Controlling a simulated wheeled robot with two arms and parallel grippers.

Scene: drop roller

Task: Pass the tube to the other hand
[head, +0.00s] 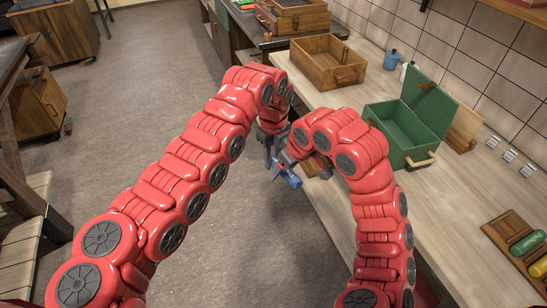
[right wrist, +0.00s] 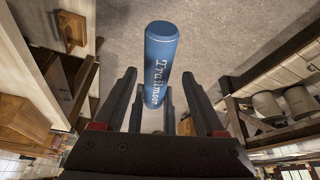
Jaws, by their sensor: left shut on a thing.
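The blue tube (head: 291,180), with white lettering, is held tilted in the air between my two hands in the head view. It stands out large in the right wrist view (right wrist: 160,60), its far end free and its near end between dark fingers. My left gripper (head: 268,153) points down at the tube's upper part and is shut on it; its contact is small and partly hidden. My right gripper (head: 284,162) is close beside it. In the right wrist view my right gripper's fingers (right wrist: 163,105) are spread apart on either side of the tube's near end, without visible clamping.
A wooden counter (head: 455,210) runs along the right with an open green box (head: 410,135), an open wooden box (head: 328,62) and a rack of coloured tubes (head: 520,243). The grey floor (head: 150,90) lies open to the left. Wooden cabinets stand at far left.

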